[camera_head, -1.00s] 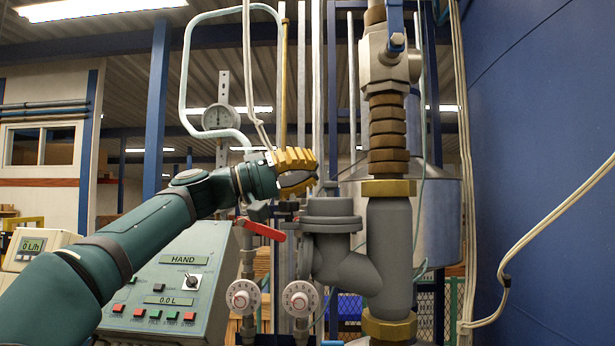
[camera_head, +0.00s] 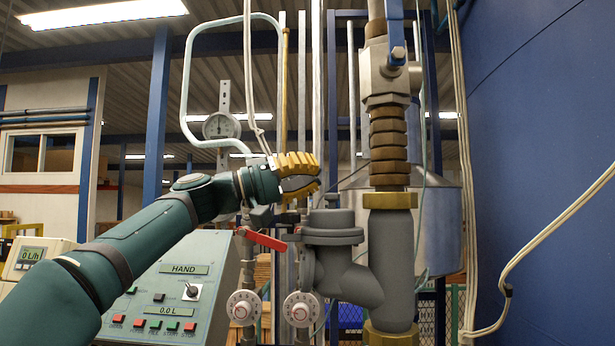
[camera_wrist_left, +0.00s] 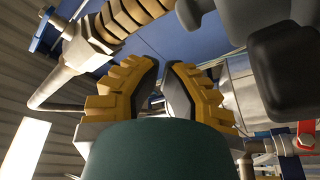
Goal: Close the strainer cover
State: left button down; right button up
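The grey strainer (camera_head: 345,275) is on the vertical pipe at the right of centre in the head view. Its round, flanged cover part (camera_head: 332,222) is at the top of the slanted side branch; I cannot tell whether it is fully shut. Dark grey parts of it seem to show at the upper right of the left wrist view (camera_wrist_left: 287,75). My left gripper (camera_head: 308,187), with yellow fingers, is above and left of the cover, apart from it. Its fingers are parted with nothing between them, as the left wrist view (camera_wrist_left: 164,72) also shows. My right gripper is not in view.
A red-handled valve (camera_head: 262,240) and two white dials (camera_head: 244,307) are left of the strainer. A control panel (camera_head: 175,290) stands lower left. A blue-handled valve (camera_head: 390,65) is above on the pipe. A blue wall (camera_head: 540,150) with hanging cables is at right.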

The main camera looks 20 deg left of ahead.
pick_arm(q)
jog(key=s+a, duration=0.2)
jog(key=a, duration=0.7)
jog(key=shift+s+a+f, duration=0.15)
jog(key=shift+s+f, duration=0.15)
jog(key=shift+f, duration=0.1)
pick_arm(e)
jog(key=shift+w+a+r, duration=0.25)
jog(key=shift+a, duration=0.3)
